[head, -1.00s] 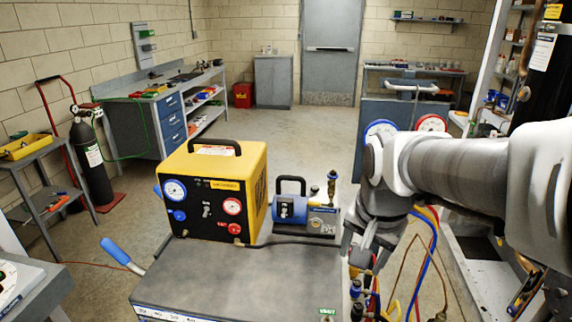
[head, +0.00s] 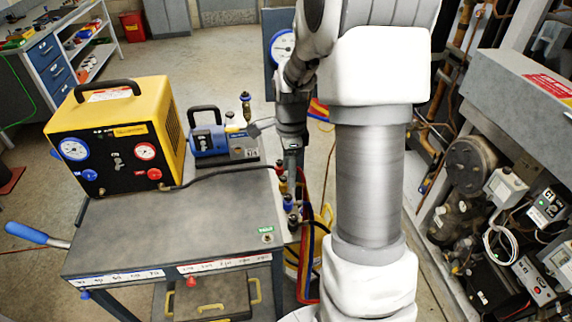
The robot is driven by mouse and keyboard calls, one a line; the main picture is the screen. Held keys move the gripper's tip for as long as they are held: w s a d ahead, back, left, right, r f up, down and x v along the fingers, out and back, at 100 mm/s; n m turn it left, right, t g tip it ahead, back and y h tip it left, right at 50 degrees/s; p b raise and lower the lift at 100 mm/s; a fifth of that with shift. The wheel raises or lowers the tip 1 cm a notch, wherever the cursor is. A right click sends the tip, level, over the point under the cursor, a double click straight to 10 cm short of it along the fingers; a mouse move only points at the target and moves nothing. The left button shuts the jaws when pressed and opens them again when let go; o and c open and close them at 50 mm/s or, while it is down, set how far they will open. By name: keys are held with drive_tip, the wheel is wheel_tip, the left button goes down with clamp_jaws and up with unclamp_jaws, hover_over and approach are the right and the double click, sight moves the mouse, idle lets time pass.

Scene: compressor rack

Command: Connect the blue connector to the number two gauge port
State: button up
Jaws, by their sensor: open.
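My gripper (head: 291,168) points down beside the right edge of the cart, just above a row of small hose connectors. Its fingers look narrow and nothing shows held between them. A blue connector (head: 288,203) is in that row, below the fingertips and apart from them as far as I can tell. Coloured hoses hang below the row, partly hidden by my arm. A label that appears to read G1 2 (head: 545,206) is on the compressor rack at the right. The gauge port itself is too small to make out.
The grey cart (head: 130,228) carries a yellow machine (head: 118,140) and a blue pump (head: 212,142). A blue-rimmed gauge (head: 283,46) stands behind my wrist. Compressor parts and pipes crowd the right side. My arm covers the centre right.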

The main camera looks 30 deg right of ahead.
sight(288, 196)
wheel_tip(288, 196, down, 12)
drive_tip(key=b, duration=0.8)
drive_tip(key=shift+a+r, duration=0.1)
drive_tip(key=shift+r, duration=0.1)
drive_tip(key=shift+r, duration=0.1)
clamp_jaws()
